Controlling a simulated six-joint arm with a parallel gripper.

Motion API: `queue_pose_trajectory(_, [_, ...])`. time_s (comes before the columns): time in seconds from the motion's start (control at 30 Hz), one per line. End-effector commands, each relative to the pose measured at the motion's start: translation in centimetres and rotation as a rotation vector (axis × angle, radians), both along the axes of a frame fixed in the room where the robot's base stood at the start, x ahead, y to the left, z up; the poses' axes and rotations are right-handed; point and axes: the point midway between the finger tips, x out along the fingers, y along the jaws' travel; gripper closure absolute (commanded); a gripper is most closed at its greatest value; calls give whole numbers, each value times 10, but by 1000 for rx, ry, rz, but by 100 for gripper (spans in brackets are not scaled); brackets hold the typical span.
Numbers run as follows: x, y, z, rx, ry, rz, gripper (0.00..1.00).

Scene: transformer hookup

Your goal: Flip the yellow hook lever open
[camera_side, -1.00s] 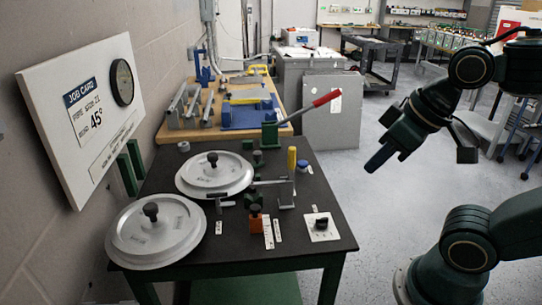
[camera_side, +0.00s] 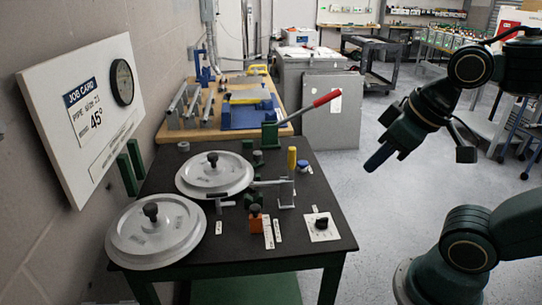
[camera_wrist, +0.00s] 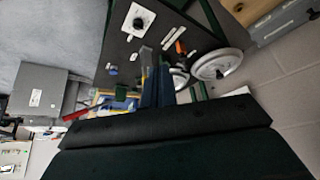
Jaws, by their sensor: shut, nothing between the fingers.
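The yellow hook lever (camera_side: 292,158) stands upright on the black table, right of the far grey disc and beside a metal bracket (camera_side: 286,194). In the wrist view, a small yellow part (camera_wrist: 145,58), likely the lever, shows just left of my fingers. My gripper (camera_side: 373,165) is in the air to the right of the table, well apart from the lever, with its fingers pointing down and left. The fingers are shut and empty. They also show in the wrist view (camera_wrist: 157,85), where they hide part of the table.
Two grey discs with black knobs (camera_side: 213,173) (camera_side: 155,232) lie on the table (camera_side: 275,262). A red-handled lever (camera_side: 325,98) rises at the back. A white dial plate (camera_side: 319,227) and an orange block (camera_side: 256,222) are near the front. The space between gripper and table is clear.

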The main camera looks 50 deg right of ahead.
Motion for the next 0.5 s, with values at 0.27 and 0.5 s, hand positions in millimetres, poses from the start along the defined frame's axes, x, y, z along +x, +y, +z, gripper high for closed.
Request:
queue_pose_trajectory(0.27, [13, -6, 7, -11, 15, -32, 100])
queue_pose_trajectory(0.5, [43, -18, 20, -37, 46, -104, 100])
